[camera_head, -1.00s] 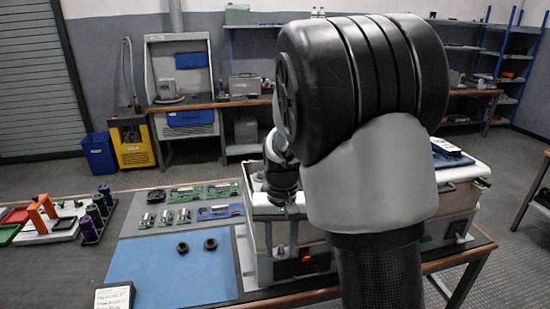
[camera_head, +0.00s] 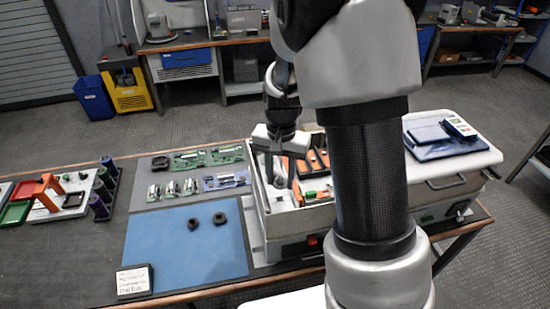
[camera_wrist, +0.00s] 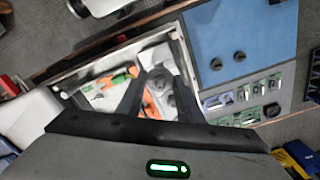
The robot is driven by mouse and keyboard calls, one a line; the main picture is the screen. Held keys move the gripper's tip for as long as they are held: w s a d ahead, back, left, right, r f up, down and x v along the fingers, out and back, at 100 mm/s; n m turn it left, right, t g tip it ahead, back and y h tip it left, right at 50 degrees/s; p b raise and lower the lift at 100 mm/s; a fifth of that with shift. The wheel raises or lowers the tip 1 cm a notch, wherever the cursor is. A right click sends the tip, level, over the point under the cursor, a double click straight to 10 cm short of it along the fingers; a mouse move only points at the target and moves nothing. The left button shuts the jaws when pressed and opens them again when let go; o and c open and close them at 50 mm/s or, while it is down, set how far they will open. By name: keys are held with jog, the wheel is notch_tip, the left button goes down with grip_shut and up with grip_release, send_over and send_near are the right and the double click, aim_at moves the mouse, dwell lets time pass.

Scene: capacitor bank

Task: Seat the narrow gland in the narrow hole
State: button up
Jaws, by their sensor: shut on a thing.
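My gripper (camera_head: 280,178) points down over the open left part of the grey equipment box (camera_head: 290,246). In the wrist view my gripper (camera_wrist: 160,100) has a dark grey round part (camera_wrist: 159,76) between its fingers. It looks like a gland, but I cannot tell its width. Two black ring-shaped glands lie on the blue mat, a left one (camera_head: 193,223) and a right one (camera_head: 220,218). The box interior shows orange and white parts (camera_head: 312,160). I cannot make out the narrow hole; my gripper and arm hide part of the interior.
Circuit boards (camera_head: 225,180) lie on the grey mat behind the blue mat (camera_head: 180,255). A label block (camera_head: 134,281) stands at the front left. Purple and green cylinders (camera_head: 103,190) stand in a rack farther left.

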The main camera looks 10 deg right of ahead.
aim_at(281, 193)
jog(key=shift+w, duration=0.2)
jog(key=shift+s+f+b, duration=0.25)
jog(key=shift+f+b, duration=1.8)
jog(key=shift+f, duration=0.6)
jog(key=shift+f+b, duration=0.35)
jog(key=shift+f, duration=0.15)
jog(key=o, duration=1.1)
jog(key=shift+s+d+f, duration=0.1)
